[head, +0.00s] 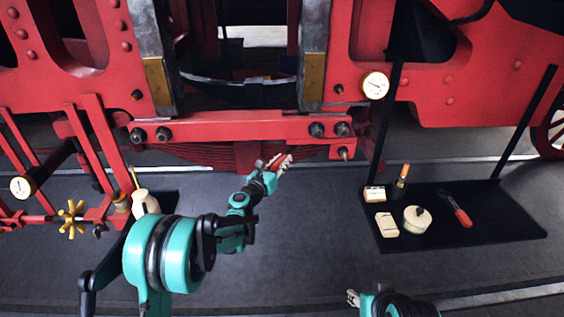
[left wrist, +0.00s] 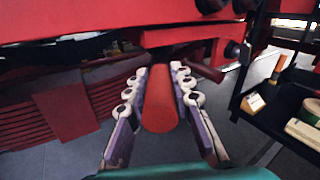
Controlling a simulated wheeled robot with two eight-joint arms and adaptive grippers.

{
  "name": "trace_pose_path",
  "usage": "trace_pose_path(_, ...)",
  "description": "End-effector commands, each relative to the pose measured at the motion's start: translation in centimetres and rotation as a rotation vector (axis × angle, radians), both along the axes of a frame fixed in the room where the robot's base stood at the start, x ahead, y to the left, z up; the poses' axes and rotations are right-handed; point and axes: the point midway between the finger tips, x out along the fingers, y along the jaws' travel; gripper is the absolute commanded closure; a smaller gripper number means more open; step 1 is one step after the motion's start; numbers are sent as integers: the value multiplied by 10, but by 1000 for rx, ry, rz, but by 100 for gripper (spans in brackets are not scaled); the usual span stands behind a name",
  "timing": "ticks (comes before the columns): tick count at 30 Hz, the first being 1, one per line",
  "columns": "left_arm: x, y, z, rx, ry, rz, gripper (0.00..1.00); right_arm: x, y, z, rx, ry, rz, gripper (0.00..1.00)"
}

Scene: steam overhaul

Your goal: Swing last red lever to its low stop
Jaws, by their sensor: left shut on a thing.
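My left gripper (head: 281,162) is below the red crossbeam (head: 240,127), in front of the stacked red leaf plates. In the left wrist view its two fingers (left wrist: 161,72) lie on either side of a rounded red lever (left wrist: 160,103) and are shut on it. The lever points toward the wrist camera; its far end and pivot are hard to make out against the red frame. In the head view the lever is mostly hidden by the gripper. My right gripper (head: 353,298) shows only a fingertip part at the bottom edge, and its opening cannot be told.
A black shelf (head: 500,228) at right holds a round tin (head: 417,219), a red-handled tool (head: 459,211), an orange-topped tool (head: 402,175) and small blocks. A brass handwheel (head: 71,218) and white bottle (head: 145,202) stand left. The middle floor is clear.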

Motion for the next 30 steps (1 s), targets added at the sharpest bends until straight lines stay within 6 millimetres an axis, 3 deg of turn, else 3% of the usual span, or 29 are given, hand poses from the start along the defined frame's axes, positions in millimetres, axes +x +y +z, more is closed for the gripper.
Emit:
trace_pose_path(8,7,14,-1,0,0,-77,100,0,0,-3,0,0,0,60)
trace_pose_path(19,31,44,-1,0,0,-324,100,0,0,-7,0,0,0,60)
trace_pose_path(30,49,57,0,0,0,-488,100,0,0,-6,0,0,0,60)
